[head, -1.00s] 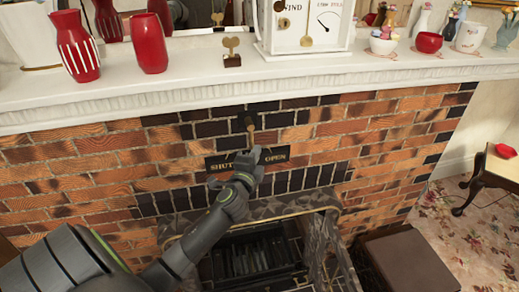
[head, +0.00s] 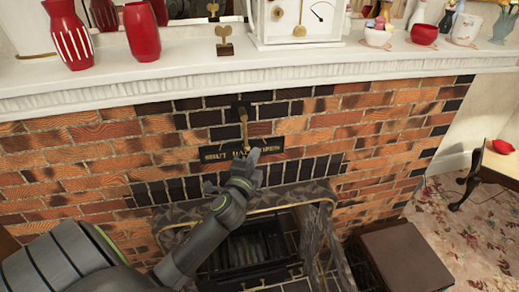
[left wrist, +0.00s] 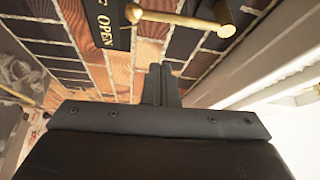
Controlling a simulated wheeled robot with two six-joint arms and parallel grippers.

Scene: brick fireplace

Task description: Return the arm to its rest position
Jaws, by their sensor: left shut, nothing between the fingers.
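My left gripper (head: 250,157) is in front of the brick wall, just below the brass damper lever (head: 243,118) and over part of the black SHUT/OPEN sign (head: 217,153). In the left wrist view its fingers (left wrist: 160,80) are closed together with nothing between them. The brass lever (left wrist: 185,18) shows beyond the fingertips, with a gap between. The sign's OPEN end (left wrist: 107,25) is at its left. My right gripper is in neither view.
A white mantel (head: 220,75) runs above, with red vases (head: 140,30), a small brass key on a stand (head: 224,42) and a white gauge box (head: 297,22). The firebox (head: 255,250) opens below. A brown box (head: 405,258) and a small table (head: 495,165) stand at right.

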